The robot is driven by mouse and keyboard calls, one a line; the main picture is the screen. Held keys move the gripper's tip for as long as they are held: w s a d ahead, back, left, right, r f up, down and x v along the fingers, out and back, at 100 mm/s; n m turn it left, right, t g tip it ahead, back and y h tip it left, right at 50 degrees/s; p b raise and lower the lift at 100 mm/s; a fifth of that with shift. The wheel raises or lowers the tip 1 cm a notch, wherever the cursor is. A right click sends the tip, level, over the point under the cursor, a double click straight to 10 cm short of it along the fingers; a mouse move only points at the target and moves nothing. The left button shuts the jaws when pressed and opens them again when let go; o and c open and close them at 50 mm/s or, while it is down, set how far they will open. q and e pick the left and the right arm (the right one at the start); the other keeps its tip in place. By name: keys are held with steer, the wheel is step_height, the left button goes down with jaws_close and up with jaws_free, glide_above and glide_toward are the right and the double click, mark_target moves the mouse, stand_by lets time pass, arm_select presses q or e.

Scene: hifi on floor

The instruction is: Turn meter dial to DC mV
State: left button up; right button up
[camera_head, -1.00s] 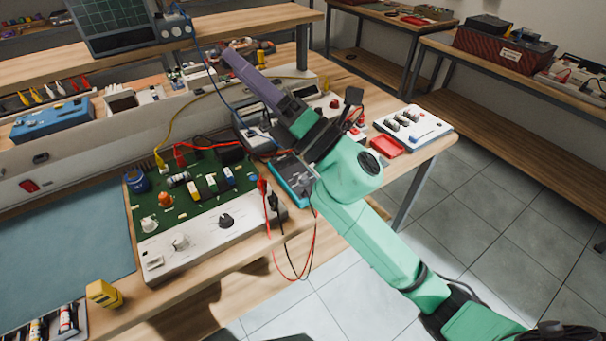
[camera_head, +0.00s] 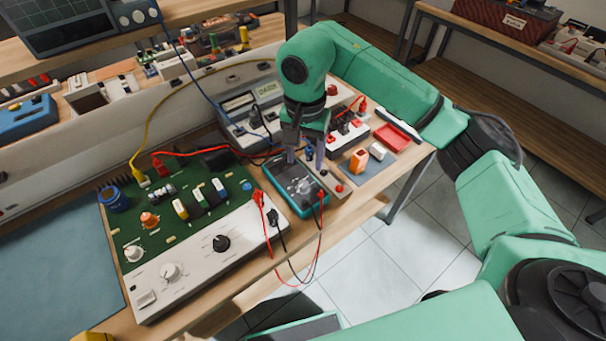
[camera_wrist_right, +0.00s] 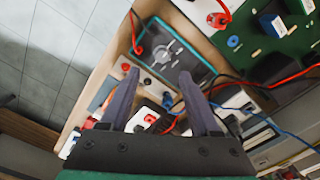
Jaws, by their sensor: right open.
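The meter (camera_head: 276,183) is a dark handheld unit with a teal rim, lying on the bench beside the circuit board. Its dial (camera_head: 304,186) is on the dark face; I cannot read its setting. Red and black leads run from its near end. My right gripper (camera_head: 305,157) points down over the meter's far right side, with its fingers apart. In the right wrist view the open fingers (camera_wrist_right: 158,80) have nothing between them in grip, and the meter (camera_wrist_right: 196,72) with its dial (camera_wrist_right: 172,48) lies just beyond the fingertips. My left gripper is not in view.
A green circuit board (camera_head: 150,207) with a white knob panel (camera_head: 195,255) stands left of the meter. A grey bench instrument (camera_head: 237,110) is behind it. A red tray (camera_head: 397,137) and small blocks lie to the right. Loose leads hang over the bench's front edge.

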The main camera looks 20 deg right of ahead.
steer(key=p, duration=0.1)
glide_above(303, 183)
steer(key=f, duration=0.5)
steer(key=shift+s+d, duration=0.1)
steer(key=shift+s, duration=0.2)
steer(key=f, duration=0.4)
steer(key=shift+w+f+p, duration=0.3)
steer(key=shift+w+p, duration=0.05)
steer(key=shift+s+f, duration=0.1)
steer(key=shift+f, duration=0.05)
steer(key=c, duration=0.4)
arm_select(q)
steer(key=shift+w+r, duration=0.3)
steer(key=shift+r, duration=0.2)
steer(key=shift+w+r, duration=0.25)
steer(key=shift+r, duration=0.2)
arm_select(e)
jaws_close()
